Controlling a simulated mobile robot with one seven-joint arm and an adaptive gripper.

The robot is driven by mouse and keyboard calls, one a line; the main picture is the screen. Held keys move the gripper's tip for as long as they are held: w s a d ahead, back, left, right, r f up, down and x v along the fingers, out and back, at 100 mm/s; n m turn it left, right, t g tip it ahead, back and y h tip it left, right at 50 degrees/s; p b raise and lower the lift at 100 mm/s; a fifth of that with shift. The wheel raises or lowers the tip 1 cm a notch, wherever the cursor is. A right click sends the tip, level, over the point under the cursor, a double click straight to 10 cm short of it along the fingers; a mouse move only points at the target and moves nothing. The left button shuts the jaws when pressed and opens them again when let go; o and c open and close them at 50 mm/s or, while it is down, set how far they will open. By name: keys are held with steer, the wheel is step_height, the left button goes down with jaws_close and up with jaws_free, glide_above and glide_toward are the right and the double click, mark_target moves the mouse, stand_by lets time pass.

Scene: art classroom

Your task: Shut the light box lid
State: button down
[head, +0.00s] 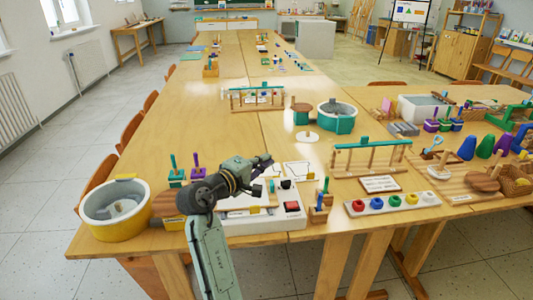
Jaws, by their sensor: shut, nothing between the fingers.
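My gripper (263,164) is shut and empty, above the near part of the long wooden table. I cannot tell whether my gripper touches anything.
A round yellow-and-white tub (99,224) stands at the table's left corner. Small pegged blocks (176,176) stand behind my arm. A wooden rack (352,158), a tray of coloured rings (391,204) and a teal-and-grey round tub (337,118) lie to the right. The left middle tabletop is clear.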

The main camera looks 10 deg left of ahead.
mark_target(271, 184)
steer(key=f, duration=0.1)
steer(key=d+f, duration=0.2)
steer(key=shift+w+m+g+y, duration=0.3)
steer(key=shift+m+g+y, duration=0.1)
steer(key=shift+w+d+f+m+g+y+p, duration=0.1)
steer(key=shift+d+f+m+g+y+p, duration=0.15)
steer(key=shift+f, duration=0.35)
steer(key=shift+d+f+m+g+y+p, duration=0.15)
steer(key=shift+d+f+m+g, duration=0.1)
steer(key=shift+f, duration=0.35)
